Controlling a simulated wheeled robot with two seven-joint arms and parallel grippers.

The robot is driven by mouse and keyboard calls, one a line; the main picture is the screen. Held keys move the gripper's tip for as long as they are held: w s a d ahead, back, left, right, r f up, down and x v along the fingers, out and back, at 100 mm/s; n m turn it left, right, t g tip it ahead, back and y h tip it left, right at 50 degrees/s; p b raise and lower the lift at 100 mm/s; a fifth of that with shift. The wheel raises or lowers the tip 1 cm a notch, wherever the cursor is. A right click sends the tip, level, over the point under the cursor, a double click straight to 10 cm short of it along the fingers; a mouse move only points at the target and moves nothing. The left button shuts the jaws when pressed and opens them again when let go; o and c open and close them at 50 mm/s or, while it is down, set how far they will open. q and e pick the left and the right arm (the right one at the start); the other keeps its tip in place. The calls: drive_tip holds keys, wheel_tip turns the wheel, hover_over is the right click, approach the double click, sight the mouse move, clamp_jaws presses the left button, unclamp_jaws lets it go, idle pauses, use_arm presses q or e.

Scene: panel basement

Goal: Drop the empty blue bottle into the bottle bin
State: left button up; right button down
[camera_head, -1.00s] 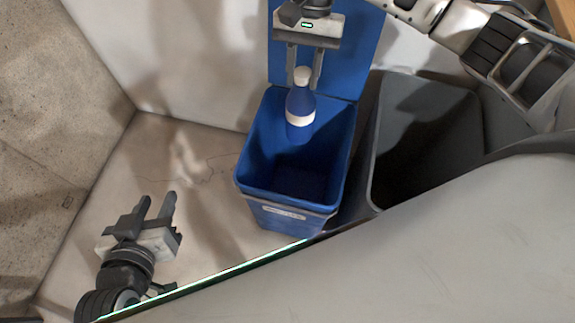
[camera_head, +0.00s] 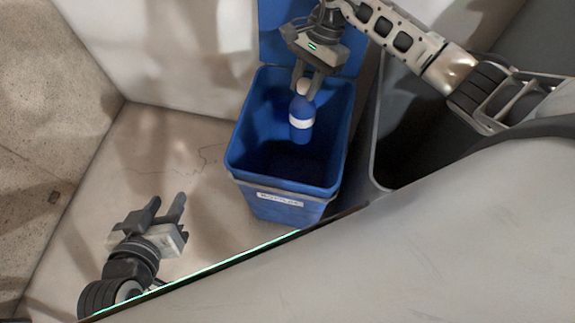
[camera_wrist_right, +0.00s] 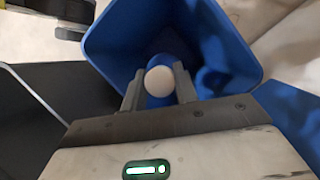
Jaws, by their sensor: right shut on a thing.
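The blue bottle (camera_head: 302,118) has a white cap and a white band. It hangs upright from my right gripper (camera_head: 308,82), which is shut on it near the cap. In the head view the bottle is over the mouth of the blue bin (camera_head: 334,128), which has a label on its front and its lid raised behind. In the right wrist view the bottle's white cap (camera_wrist_right: 159,81) is between the fingers (camera_wrist_right: 158,90), with the blue bin (camera_wrist_right: 112,40) around and beneath it. My left gripper (camera_head: 166,213) is open and empty, left of the bin.
A dark grey bin (camera_head: 376,130) with an open top stands right of the blue bin. Pale walls (camera_head: 170,50) are behind. The floor (camera_head: 165,160) left of the blue bin is clear.

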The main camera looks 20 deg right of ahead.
drive_tip(key=shift+f, duration=0.1)
use_arm(q)
drive_tip(key=shift+w, duration=0.1)
use_arm(e)
drive_tip(key=c, duration=1)
unclamp_jaws()
use_arm(q)
drive_tip(key=shift+s+a+r+p, duration=0.1)
drive_tip(key=shift+r+p, duration=0.2)
drive_tip(key=shift+r, duration=0.25)
drive_tip(key=shift+s+a+r+p, duration=0.1)
drive_tip(key=shift+r+p, duration=0.2)
drive_tip(key=shift+r, duration=0.25)
use_arm(e)
drive_tip(key=v, duration=1.6)
drive_tip(key=shift+d, duration=0.1)
